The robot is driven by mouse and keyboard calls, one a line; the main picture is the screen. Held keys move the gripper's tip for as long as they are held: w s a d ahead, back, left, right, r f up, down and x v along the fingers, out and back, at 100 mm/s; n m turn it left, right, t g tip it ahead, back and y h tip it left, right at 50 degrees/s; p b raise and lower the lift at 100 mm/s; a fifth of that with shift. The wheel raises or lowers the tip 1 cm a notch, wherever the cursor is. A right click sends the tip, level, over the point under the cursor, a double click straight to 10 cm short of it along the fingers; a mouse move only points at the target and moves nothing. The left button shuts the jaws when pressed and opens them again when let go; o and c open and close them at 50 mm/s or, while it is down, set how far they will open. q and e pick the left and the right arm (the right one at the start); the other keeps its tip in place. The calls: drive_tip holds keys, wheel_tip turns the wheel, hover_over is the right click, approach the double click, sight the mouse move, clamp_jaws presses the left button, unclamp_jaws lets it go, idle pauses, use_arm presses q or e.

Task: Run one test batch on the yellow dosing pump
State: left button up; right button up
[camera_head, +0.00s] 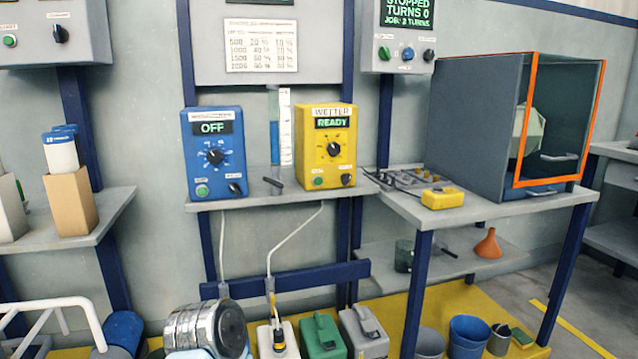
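The yellow dosing pump (326,146) stands upright on the middle wall shelf. Its label reads "WETTER" and its green display (332,123) reads "READY". It has a large black dial (333,149), a green button (318,182) and a small black knob (347,180). A clear measuring tube (274,130) with blue in its lower part and a white scale (285,126) stands to its left. A pale hose (294,238) runs from below the shelf to a white canister (278,340) on the floor.
A blue pump (213,152) reading "OFF" stands left of the tube. A printed chart (262,46) hangs above. The right bench (490,205) holds a yellow box (442,198) and an orange-framed cabinet (480,120). Canisters and buckets crowd the floor below.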

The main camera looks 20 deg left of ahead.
use_arm(q)
clamp_jaws()
idle(1.5)
